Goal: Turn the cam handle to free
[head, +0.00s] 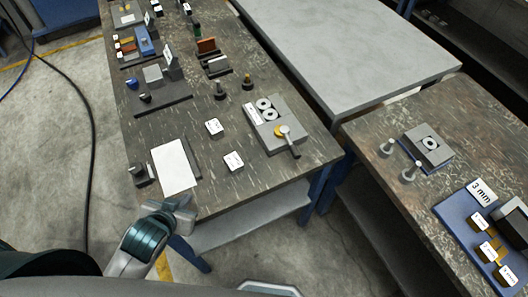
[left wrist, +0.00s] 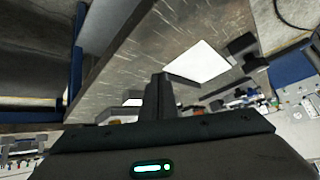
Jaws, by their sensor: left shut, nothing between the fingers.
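A cam handle (head: 291,143), a dark lever with a light round end, sits on the near right corner of a grey block (head: 279,118) on the left bench. A gold round part (head: 279,131) is beside its pivot. The block has two white rings on top. My left gripper (head: 180,202) is at the bench's near edge, below a white sheet, well to the left of the handle and apart from it. In the left wrist view its fingers (left wrist: 158,88) are together and empty. I cannot make out the cam handle there. My right gripper is not in view.
The white sheet (head: 174,167) lies beside a small dark block (head: 143,174). Two white labels (head: 233,161) lie between sheet and grey block. Two dark knobbed posts (head: 220,91) stand behind the block. A second bench (head: 375,185) is on the right, across a gap.

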